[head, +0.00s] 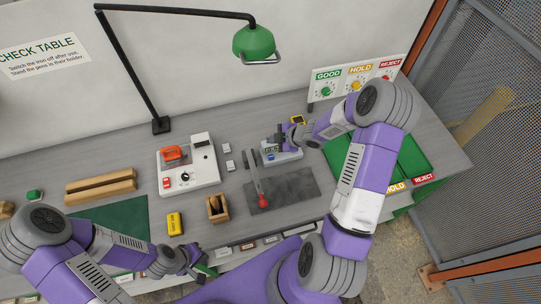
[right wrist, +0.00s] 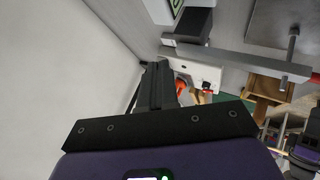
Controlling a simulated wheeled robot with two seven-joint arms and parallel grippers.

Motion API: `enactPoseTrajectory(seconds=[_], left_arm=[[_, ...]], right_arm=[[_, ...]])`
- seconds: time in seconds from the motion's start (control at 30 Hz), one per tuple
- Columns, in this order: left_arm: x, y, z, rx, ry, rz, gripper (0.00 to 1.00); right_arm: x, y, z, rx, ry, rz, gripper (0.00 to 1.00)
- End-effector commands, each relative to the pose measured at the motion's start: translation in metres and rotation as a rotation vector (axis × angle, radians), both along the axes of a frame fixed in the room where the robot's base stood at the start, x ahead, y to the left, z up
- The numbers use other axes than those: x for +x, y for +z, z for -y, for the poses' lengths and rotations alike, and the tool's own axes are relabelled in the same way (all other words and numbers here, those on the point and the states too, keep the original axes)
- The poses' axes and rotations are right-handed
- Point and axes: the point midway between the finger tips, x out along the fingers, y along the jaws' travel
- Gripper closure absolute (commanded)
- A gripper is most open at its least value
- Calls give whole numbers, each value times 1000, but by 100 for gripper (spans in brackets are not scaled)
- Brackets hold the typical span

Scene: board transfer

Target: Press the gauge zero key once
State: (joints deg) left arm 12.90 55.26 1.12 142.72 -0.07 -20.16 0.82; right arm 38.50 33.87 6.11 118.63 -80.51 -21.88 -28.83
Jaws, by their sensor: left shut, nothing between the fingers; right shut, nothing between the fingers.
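The gauge (head: 287,157) is a small pale unit with a dark display and a blue key (head: 271,157) on its front, near the middle of the bench in the head view. Which key is the zero key is too small to read. My right gripper (head: 281,137) is shut and empty, just behind and above the gauge, and hides part of its top. In the right wrist view its dark fingers (right wrist: 156,85) are together. Touch with the gauge cannot be told. My left gripper (head: 203,270) is shut and empty at the bench's front edge, away from the gauge.
A lever with a red knob (head: 263,201) and a dark plate (head: 293,188) lie in front of the gauge. A white station (head: 201,176), a yellow block (head: 175,223) and a wooden holder (head: 218,208) stand left. Green trays (head: 413,158) lie right. A lamp (head: 254,41) hangs behind.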

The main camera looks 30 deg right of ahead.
Motion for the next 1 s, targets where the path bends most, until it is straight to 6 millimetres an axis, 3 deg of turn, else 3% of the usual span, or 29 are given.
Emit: enactPoseTrajectory(seconds=[0.33, 0.63, 1.0], left_arm=[[0, -23, 0, 0, 0, 0, 100], [0, -62, 0, 0, 0, 0, 100], [0, -70, 0, 0, 0, 1, 100]], right_arm=[[0, -35, 0, 2, -2, -2, 100], [0, -76, 0, 0, 1, -1, 100], [0, -86, 0, 0, 0, 0, 100]])
